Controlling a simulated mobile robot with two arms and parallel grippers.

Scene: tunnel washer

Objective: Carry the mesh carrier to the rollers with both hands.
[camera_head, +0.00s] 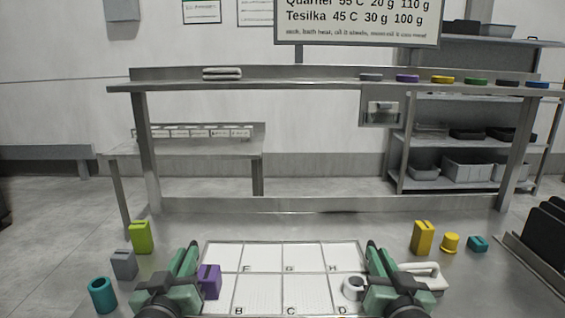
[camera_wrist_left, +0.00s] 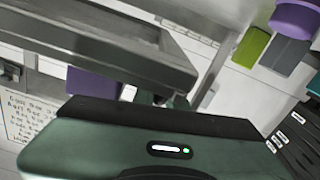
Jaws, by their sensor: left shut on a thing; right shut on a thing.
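The mesh carrier (camera_head: 285,243) is a pale, wide tray with a thin grey frame and lettered compartments, at the bottom middle of the head view. My left gripper (camera_head: 188,262) is shut at its left end and my right gripper (camera_head: 373,262) is shut at its right end. A purple block (camera_head: 209,281) is at the carrier's near left corner, beside my left gripper. A white ring-shaped piece (camera_head: 353,287) is at compartment D, beside my right gripper. The fingertips' contact is hidden in both views. I cannot make out the rollers.
On the steel table, a lime block (camera_head: 140,237), grey block (camera_head: 123,265) and teal cup (camera_head: 102,295) stand left. A yellow block (camera_head: 423,238), yellow knob (camera_head: 450,243), teal piece (camera_head: 478,244) and white handled piece (camera_head: 425,277) are right. A dark rack (camera_head: 545,240) borders the right; a raised shelf (camera_head: 300,86) spans behind.

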